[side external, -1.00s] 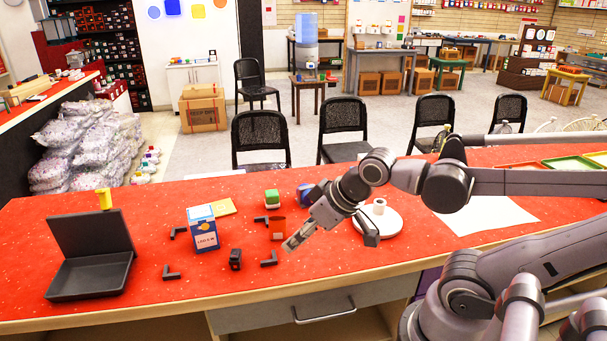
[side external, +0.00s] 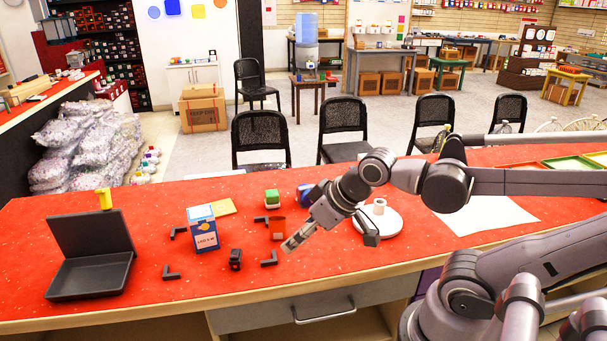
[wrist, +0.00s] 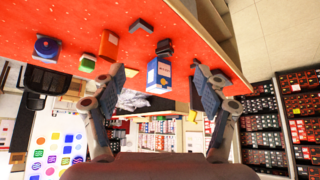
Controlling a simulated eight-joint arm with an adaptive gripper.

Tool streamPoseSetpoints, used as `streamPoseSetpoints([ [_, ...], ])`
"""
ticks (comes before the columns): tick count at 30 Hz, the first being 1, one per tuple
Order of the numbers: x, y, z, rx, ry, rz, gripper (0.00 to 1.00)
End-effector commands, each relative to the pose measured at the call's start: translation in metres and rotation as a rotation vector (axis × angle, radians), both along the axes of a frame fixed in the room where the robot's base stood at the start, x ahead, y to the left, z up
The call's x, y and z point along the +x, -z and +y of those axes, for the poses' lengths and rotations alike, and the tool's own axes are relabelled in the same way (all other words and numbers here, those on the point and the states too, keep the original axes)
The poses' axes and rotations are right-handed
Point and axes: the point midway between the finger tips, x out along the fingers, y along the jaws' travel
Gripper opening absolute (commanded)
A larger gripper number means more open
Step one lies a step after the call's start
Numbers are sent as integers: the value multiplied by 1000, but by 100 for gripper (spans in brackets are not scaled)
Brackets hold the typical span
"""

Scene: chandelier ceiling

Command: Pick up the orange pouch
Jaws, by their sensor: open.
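A small upright orange item (side external: 277,229), the only thing here that could be the orange pouch, stands on the red counter left of my gripper (side external: 331,240). In the wrist view the orange item (wrist: 108,44) is at the upper left, just outside the left finger. My gripper is open and empty above the counter, its two fingers spread wide in the wrist view (wrist: 157,72). One finger appears close to the orange item in the side view, but apart from it.
A white round plate (side external: 392,222) stands right; an open black case (side external: 90,275) lies left.

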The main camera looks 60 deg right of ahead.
Motion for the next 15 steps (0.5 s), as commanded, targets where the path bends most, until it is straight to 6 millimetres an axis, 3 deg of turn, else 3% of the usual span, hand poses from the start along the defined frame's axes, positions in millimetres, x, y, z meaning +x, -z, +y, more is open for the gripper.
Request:
streamPoseSetpoints([
  [8, 14, 3, -7, -4, 85, 30, 74],
  [15, 48, 16, -27, -26, 330, 62, 74],
])
